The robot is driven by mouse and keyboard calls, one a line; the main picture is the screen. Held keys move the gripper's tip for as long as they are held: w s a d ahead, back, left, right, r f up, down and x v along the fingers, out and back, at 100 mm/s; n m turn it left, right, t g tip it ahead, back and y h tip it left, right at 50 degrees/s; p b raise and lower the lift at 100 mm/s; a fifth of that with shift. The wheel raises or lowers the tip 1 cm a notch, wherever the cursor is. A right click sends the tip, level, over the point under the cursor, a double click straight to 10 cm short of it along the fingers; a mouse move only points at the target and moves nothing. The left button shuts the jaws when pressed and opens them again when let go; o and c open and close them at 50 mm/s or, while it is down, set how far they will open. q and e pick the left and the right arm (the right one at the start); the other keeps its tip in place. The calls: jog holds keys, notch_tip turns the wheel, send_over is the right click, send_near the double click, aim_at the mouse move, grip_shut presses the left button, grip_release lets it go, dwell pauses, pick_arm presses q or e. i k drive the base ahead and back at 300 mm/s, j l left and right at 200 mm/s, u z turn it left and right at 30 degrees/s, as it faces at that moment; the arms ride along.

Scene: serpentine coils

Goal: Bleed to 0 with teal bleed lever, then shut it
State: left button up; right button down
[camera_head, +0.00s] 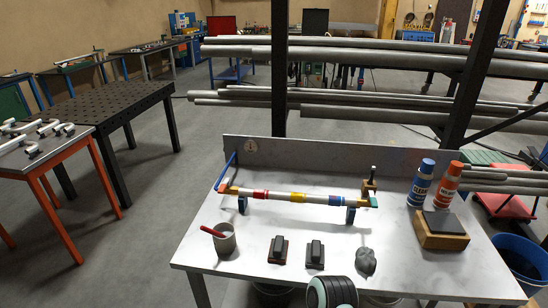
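A banded pipe (320,198) with red, yellow and blue sections lies across supports on the metal workbench (200,262). At its right end is a brass fitting (369,187) with a dark upright stem. A small teal piece (374,202) sits beside that fitting; I cannot tell whether it is the bleed lever or how it is set. A long blue handle (225,171) rises at a slant from the brass fitting at the left end. A small round dial (250,146) is on the back panel; its reading is too small to read. Neither gripper is identifiable in view.
A cup with a red stick (224,240), two dark blocks (278,250) and a grey crumpled lump (366,262) lie in front of the pipe. Blue (421,184) and orange (447,184) cans and a wooden block (440,230) stand right. Pipe racks stand behind.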

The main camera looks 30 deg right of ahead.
aim_at(372, 200)
jog(key=z, duration=1.9)
jog(key=l, duration=0.6)
